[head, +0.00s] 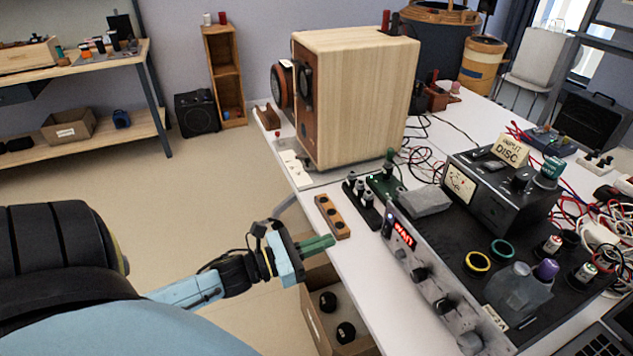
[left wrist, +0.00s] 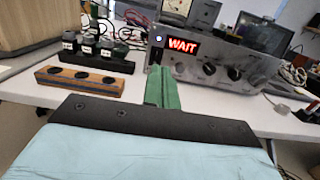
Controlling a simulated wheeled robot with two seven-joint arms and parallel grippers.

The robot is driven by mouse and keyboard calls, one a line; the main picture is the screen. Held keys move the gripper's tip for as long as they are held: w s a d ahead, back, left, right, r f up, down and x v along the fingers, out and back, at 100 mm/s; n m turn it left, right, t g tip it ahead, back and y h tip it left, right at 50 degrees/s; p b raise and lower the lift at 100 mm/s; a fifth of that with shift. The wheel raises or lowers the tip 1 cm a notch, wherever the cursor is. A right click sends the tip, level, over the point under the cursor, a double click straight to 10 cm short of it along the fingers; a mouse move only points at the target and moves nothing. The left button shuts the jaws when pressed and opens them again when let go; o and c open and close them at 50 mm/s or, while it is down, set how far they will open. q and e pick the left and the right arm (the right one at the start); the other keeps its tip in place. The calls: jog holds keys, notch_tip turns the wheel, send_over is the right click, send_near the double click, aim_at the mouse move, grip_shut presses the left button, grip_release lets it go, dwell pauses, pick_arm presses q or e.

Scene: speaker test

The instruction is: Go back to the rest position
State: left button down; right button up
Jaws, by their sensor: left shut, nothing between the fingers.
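My left gripper (head: 318,244) has green fingers, which lie together with nothing between them. In the head view it is at the left edge of the white table (head: 345,262), beside the small wooden block with dark holes (head: 333,217). In the left wrist view the closed green fingers (left wrist: 163,88) point toward the grey test unit (left wrist: 215,72) with a red "WAIT" display. The wooden block (left wrist: 82,78) lies to the left of the fingers there, apart from them. My right gripper shows in neither view.
A large wooden speaker cabinet (head: 355,95) stands on the table's far part. The test unit (head: 440,290) with knobs fills the near right. An open cardboard box (head: 318,325) with black round parts is below the gripper. Floor (head: 190,200) to the left is clear.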

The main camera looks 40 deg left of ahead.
pick_arm(q)
jog(key=shift+s+a+r, duration=0.1)
jog(key=shift+s+a, duration=0.05)
jog(key=shift+s, duration=0.3)
dwell(0.3)
jog(key=s+a+f+n+g+y, duration=0.25)
jog(key=f+n, duration=0.35)
jog(key=f, duration=0.3)
jog(key=s+a+f+n+g+y, duration=0.1)
jog(key=s+f+n+y, duration=0.15)
jog(key=f+n, duration=0.5)
jog(key=s+a+f+n+g+y, duration=0.25)
jog(key=f+n, duration=0.35)
jog(key=f, duration=0.4)
jog(key=s+d+f+n+g, duration=0.2)
jog(key=s+f+n+g, duration=0.1)
jog(key=s+f+n, duration=0.3)
jog(key=s+d+f+n+g, duration=0.3)
jog(key=s+f+n, duration=0.3)
jog(key=s, duration=0.5)
jog(key=s+d+f+n+g+y, duration=0.1)
jog(key=s+f+n+g, duration=0.3)
jog(key=s, duration=0.5)
notch_tip(320, 180, down, 2)
jog(key=shift+d+f+n, duration=0.2)
jog(key=shift+d+n, duration=0.55)
jog(key=shift+n, duration=0.4)
